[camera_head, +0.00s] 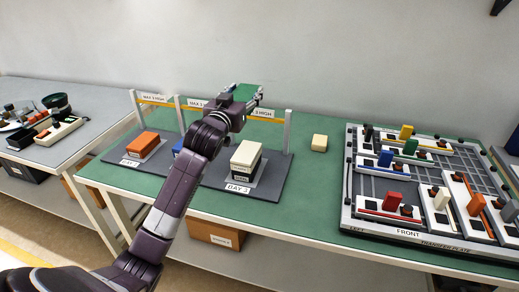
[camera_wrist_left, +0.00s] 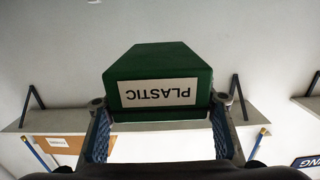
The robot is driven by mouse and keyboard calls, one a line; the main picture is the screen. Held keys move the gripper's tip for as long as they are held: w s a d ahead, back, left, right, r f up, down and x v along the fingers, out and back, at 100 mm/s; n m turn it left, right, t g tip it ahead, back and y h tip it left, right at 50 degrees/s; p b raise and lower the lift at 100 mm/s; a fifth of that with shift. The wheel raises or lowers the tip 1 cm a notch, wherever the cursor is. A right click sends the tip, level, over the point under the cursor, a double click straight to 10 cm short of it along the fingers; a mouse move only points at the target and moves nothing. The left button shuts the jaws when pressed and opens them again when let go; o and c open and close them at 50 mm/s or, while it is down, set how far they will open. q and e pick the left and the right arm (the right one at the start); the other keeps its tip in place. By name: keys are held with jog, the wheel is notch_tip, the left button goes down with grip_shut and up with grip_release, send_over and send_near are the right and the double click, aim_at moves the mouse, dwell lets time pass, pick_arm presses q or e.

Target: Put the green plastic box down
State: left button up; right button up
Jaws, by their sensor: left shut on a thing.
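The green plastic box (camera_head: 247,90) is up in the air above the back of the bay board, held by my left gripper (camera_head: 246,98). In the left wrist view the green box (camera_wrist_left: 165,60) fills the middle, its white PLASTIC label upside down, between the two fingers of my left gripper (camera_wrist_left: 164,115). The gripper is shut on it. My left arm hides part of the bay board (camera_head: 272,182) below. My right gripper is not in view.
An orange box (camera_head: 142,144) stands in the left bay and a cream-topped stack (camera_head: 246,160) in bay 3. A blue item (camera_head: 178,147) shows partly behind my arm. Posts with a MAX 3 HIGH bar (camera_head: 264,113) stand behind.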

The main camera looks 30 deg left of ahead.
pick_arm(q)
notch_tip(320, 180, down, 12)
jog(key=shift+f, duration=0.35)
notch_tip(320, 180, down, 4)
jog(key=shift+f, duration=0.2)
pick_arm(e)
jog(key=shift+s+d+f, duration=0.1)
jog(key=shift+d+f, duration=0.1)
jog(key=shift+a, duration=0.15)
pick_arm(q)
jog(key=shift+f+b, duration=0.15)
jog(key=shift+b, duration=0.2)
jog(key=o, duration=1.3)
jog(key=shift+o, duration=0.2)
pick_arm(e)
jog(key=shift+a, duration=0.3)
